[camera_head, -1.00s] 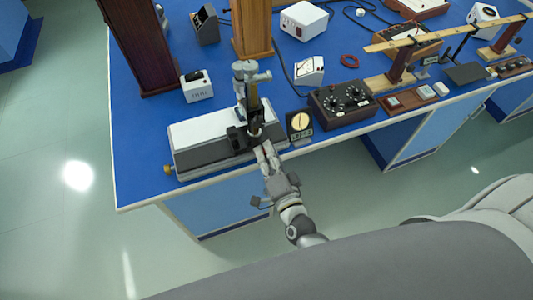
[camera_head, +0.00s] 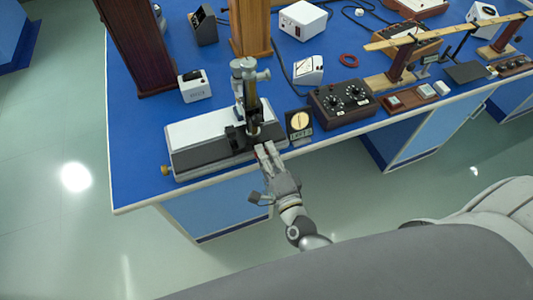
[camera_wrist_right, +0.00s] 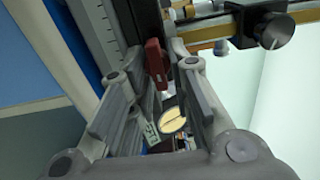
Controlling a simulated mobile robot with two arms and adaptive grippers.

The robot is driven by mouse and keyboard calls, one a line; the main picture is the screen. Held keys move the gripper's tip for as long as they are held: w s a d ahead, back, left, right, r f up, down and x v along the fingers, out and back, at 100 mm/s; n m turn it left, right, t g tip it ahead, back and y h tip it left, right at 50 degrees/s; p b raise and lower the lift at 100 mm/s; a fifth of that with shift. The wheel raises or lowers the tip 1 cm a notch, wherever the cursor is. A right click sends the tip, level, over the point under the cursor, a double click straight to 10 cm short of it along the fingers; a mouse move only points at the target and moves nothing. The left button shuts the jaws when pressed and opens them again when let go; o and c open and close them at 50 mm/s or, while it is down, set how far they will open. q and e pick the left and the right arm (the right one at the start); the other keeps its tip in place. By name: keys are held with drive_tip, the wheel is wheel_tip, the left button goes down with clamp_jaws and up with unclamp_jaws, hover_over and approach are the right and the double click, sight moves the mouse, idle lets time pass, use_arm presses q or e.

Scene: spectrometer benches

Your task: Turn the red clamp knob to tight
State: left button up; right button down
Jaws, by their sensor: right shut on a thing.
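The red clamp knob (camera_wrist_right: 156,62) shows in the right wrist view as a short red bar between my fingertips. It belongs to the grey and white spectrometer (camera_head: 215,132) at the bench's front edge. My right gripper (camera_head: 267,151) reaches up to the instrument's front right side. In the right wrist view its fingers (camera_wrist_right: 158,52) stand on either side of the knob and are shut on it. In the head view the fingers mostly hide the knob. I cannot read any tight mark. My left gripper is not in view.
A small dial meter (camera_head: 299,123) stands close to the right of my right gripper. A dark box with knobs (camera_head: 342,102) is farther right. A brass knob (camera_head: 166,170) sticks out at the instrument's left end. The floor in front of the bench is clear.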

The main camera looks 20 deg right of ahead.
drive_tip(key=c, duration=1.6)
unclamp_jaws()
drive_tip(key=shift+o, duration=0.2)
drive_tip(key=s, duration=1.2)
drive_tip(key=shift+d, duration=0.2)
drive_tip(key=s+f+n+g+y, duration=0.15)
drive_tip(key=f+n, duration=0.25)
drive_tip(key=f, duration=0.5)
drive_tip(key=s+f+n+g, duration=0.2)
drive_tip(key=f+n+g, duration=0.15)
drive_tip(key=f, duration=0.45)
drive_tip(key=s+f+n+g+y, duration=0.15)
drive_tip(key=f+n, duration=0.25)
drive_tip(key=f, duration=0.5)
drive_tip(key=s+d+f+n+g+h, duration=0.1)
drive_tip(key=s+d+f+n+g, duration=0.3)
drive_tip(key=s+f, duration=0.4)
drive_tip(key=s+d+f+n+g+h, duration=0.2)
drive_tip(key=s+d+f+n+g, duration=0.2)
drive_tip(key=s+f, duration=0.5)
drive_tip(key=s+g, duration=0.2)
drive_tip(key=s, duration=0.1)
drive_tip(key=shift+s+d+f+n+h, duration=0.25)
drive_tip(key=shift+s+d+n+h, duration=0.05)
drive_tip(key=shift+d+n, duration=0.1)
